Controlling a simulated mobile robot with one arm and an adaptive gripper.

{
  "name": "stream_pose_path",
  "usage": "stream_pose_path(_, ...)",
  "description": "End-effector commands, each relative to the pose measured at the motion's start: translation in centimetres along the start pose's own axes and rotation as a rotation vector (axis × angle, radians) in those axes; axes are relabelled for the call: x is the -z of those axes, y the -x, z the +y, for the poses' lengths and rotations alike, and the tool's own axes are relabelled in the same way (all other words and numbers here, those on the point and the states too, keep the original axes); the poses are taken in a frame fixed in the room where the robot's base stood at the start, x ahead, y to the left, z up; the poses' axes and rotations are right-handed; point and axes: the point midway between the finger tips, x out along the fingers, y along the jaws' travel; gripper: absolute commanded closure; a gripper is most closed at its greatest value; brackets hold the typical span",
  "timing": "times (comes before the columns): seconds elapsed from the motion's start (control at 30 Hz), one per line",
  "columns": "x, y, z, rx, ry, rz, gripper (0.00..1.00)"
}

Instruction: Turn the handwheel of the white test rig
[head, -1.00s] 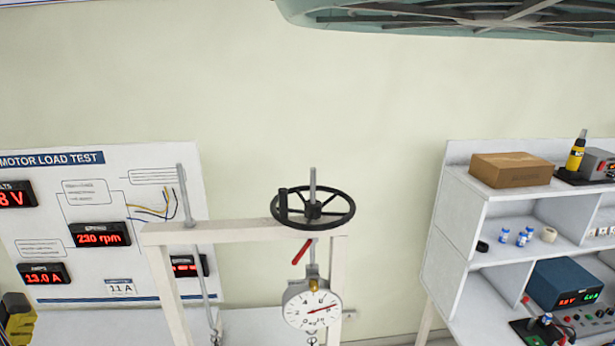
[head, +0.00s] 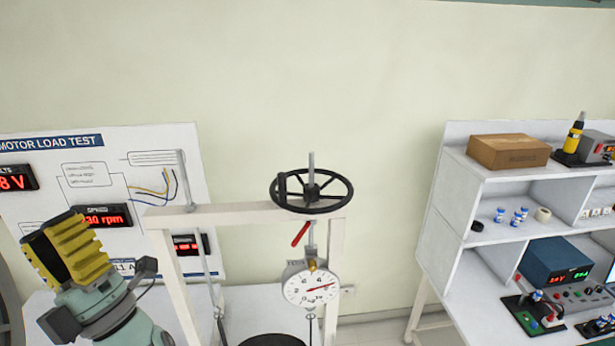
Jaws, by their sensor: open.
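The white test rig (head: 238,218) stands in the middle of the head view as an upright frame. Its black spoked handwheel (head: 328,207) lies flat on top of the crossbar around a grey threaded rod, with a small upright knob at its left rim. A red lever and a round white dial gauge (head: 312,289) hang below the wheel. My gripper (head: 58,245), with yellow and black fingers, is at the lower left, in front of the display board. It is open, apart from the handwheel and well to its left. No object shows in it.
A motor load test board (head: 95,190) stands behind on the left. A white shelf unit (head: 458,187) with a cardboard box (head: 508,152), small bottles and a blue power supply (head: 553,275) is at right. Open space separates the handwheel from the shelf.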

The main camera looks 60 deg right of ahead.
Motion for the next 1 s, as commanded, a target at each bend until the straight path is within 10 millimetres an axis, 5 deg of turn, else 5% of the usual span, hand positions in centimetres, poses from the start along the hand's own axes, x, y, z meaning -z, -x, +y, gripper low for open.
stream_pose_path(0.27, -9.9, 2.3, 4.2, 0.465, 0.982, -0.21, 0.52)
stream_pose_path(0.5, -15.9, 8.9, 9.8, 1.049, 1.652, -0.26, 0.52)
stream_pose_path(0.73, -17.5, 14.7, 13.9, 1.514, 1.937, -0.185, 0.52)
stream_pose_path(1.0, -18.2, 15.9, 14.7, 1.623, 1.986, -0.147, 0.52)
